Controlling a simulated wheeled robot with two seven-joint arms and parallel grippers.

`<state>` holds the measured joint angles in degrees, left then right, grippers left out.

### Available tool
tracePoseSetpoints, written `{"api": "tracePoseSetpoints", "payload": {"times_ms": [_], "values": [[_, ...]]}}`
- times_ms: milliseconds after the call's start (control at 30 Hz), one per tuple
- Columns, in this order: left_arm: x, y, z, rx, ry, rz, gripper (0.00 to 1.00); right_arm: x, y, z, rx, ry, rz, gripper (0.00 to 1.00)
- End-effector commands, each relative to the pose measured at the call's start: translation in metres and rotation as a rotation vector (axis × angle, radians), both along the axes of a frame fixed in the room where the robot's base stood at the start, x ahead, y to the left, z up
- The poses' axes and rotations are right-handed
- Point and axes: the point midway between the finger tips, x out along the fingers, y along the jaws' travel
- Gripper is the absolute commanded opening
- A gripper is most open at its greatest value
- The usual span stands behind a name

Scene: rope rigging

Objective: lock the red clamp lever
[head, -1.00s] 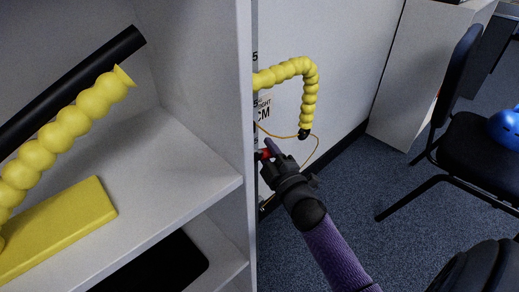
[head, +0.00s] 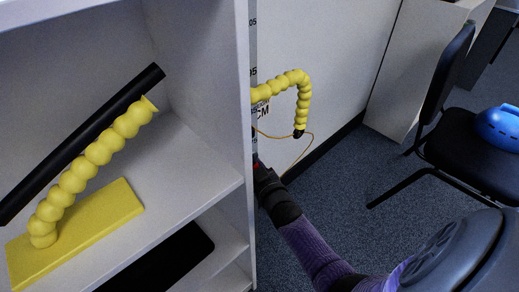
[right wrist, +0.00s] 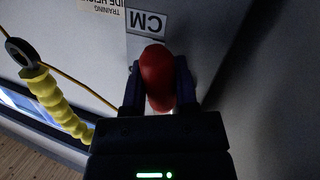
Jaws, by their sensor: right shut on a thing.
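The red clamp lever (right wrist: 157,75) fills the space between the fingers of my right gripper (right wrist: 160,88) in the right wrist view. The fingers are shut on it from both sides. In the head view my right gripper (head: 262,174) is beside the shelf's edge at the wall rail (head: 252,60), with only a speck of red at its tip. The rest of the clamp is hidden by the gripper and the shelf. My left gripper is not in view.
A white shelf unit (head: 205,120) stands close to the left of my right arm. A yellow segmented hose (head: 303,95) and a thin yellow cord (head: 312,145) hang above the gripper. A black chair (head: 455,135) with a blue helmet (head: 500,127) stands right.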

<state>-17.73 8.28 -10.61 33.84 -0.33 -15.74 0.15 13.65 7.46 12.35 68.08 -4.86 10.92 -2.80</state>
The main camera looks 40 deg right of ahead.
Motion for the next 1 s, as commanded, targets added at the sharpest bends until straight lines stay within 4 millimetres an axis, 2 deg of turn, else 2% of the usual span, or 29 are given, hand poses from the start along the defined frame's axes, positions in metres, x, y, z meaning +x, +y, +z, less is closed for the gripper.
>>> {"api": "tracePoseSetpoints", "payload": {"times_ms": [100,400,1000], "values": [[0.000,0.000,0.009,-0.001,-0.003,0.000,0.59,0.000,0.005,0.003,0.079,0.003,0.001,0.00],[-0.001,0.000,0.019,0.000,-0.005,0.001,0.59,0.000,0.013,0.001,0.219,0.013,0.001,0.00],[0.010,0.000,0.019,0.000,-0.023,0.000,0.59,0.000,0.016,-0.001,0.272,0.017,0.000,0.00]]}}
